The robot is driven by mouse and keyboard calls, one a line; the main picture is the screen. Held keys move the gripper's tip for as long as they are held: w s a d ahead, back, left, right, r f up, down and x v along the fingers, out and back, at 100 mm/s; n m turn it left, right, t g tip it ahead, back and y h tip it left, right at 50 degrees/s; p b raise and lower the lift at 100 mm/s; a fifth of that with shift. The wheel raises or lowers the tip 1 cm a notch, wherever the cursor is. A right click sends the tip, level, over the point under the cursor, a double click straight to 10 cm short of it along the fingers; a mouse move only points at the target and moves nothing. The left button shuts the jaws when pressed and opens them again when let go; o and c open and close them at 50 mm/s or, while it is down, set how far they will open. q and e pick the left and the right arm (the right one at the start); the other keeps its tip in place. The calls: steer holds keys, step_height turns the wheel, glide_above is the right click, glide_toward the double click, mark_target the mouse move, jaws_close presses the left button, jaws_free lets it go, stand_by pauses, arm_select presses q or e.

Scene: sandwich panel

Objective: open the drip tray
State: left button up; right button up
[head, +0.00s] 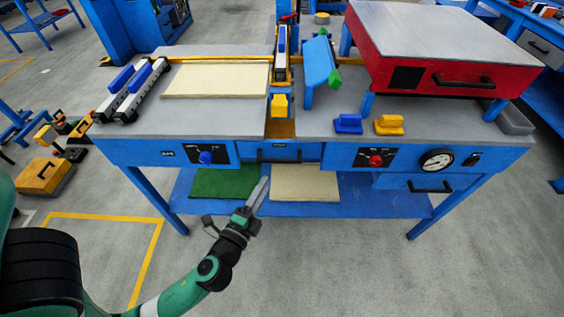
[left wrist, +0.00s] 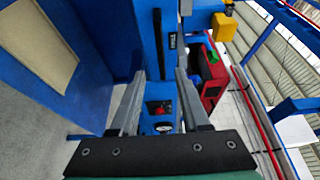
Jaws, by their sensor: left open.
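A blue drawer front with a black bar handle (head: 279,158), which appears to be the drip tray, sits flush in the middle of the bench front. A small label above it is too small to read. In the left wrist view the handle (left wrist: 158,42) is a dark upright bar above the gap between the fingers. My left gripper (head: 263,187) is open and empty, just below and left of the handle, apart from it. Its two grey fingers also show in the left wrist view (left wrist: 160,76). My right gripper is not in view.
A blue knob panel (head: 207,156) and a red knob panel (head: 375,160) flank the drawer. Another handled drawer (head: 430,187) is at right under a gauge (head: 436,161). A lower shelf (head: 365,200) holds green and cream sheets. Floor in front is clear.

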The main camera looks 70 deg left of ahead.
mark_target(278, 163)
arm_select(q)
steer(key=x, duration=1.1)
steer(key=shift+p, duration=0.35)
jaws_close()
stand_by(0.6)
